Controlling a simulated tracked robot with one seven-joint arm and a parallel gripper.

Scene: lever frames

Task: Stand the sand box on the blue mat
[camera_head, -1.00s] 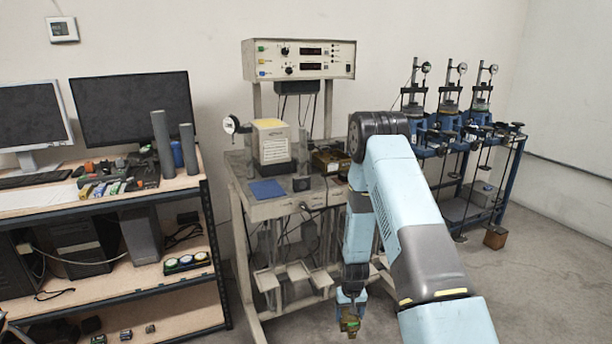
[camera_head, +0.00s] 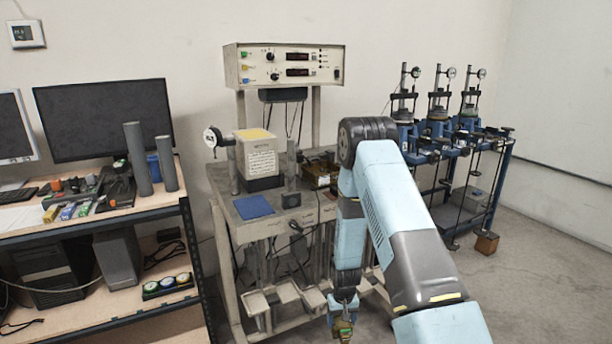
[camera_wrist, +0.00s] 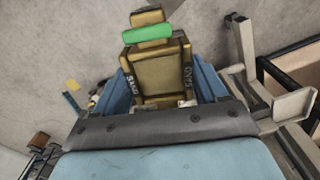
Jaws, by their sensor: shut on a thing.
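The sand box is a small brass-coloured box (camera_wrist: 158,75) with the word SAND on its sides and a green bar near its top in the wrist view. My gripper (camera_head: 343,300) is shut on it, with a blue finger on each side. In the head view the sand box (camera_head: 342,328) hangs low at the bottom of the picture, in front of the grey bench and below its top. The blue mat (camera_head: 253,207) lies flat and bare on the front left of the bench top.
A cream-and-black apparatus (camera_head: 262,160) stands behind the mat, with a short grey post (camera_head: 291,190) at the mat's right. A brass-coloured device (camera_head: 318,176) sits further right. Shelving (camera_head: 190,240) is at the left. Small trays (camera_head: 256,302) jut from the bench's lower front.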

